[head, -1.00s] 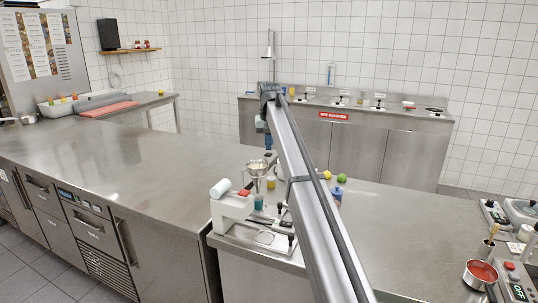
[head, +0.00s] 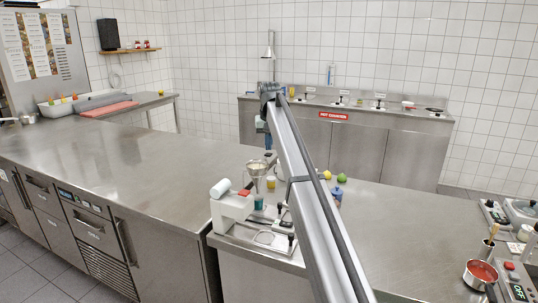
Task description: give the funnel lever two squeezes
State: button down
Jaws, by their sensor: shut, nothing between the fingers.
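The funnel (head: 256,168) is a pale metal cone on a stand at the front edge of the steel counter, beside a white device. A teal cup (head: 258,202) stands below it. My arm crosses the middle of the head view, and its wrist hangs down behind the funnel. My gripper (head: 270,157) shows only as a small dark shape at the funnel's upper right, partly behind my arm. It is shut and empty. The funnel lever is too small and covered to make out, so I cannot tell whether the gripper touches it.
The white device (head: 231,206) with a red part stands just left of the funnel. A yellow cup (head: 271,183) is close on the right. A blue bottle (head: 337,194) and green ball (head: 341,177) lie beyond my arm. The left counter (head: 130,165) is largely clear.

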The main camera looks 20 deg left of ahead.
jog(key=shift+f, duration=1.2)
jog(key=shift+r, duration=2.2)
notch_tip(320, 180, up, 4)
jog(key=r, duration=0.1)
jog(key=shift+f, duration=3.5)
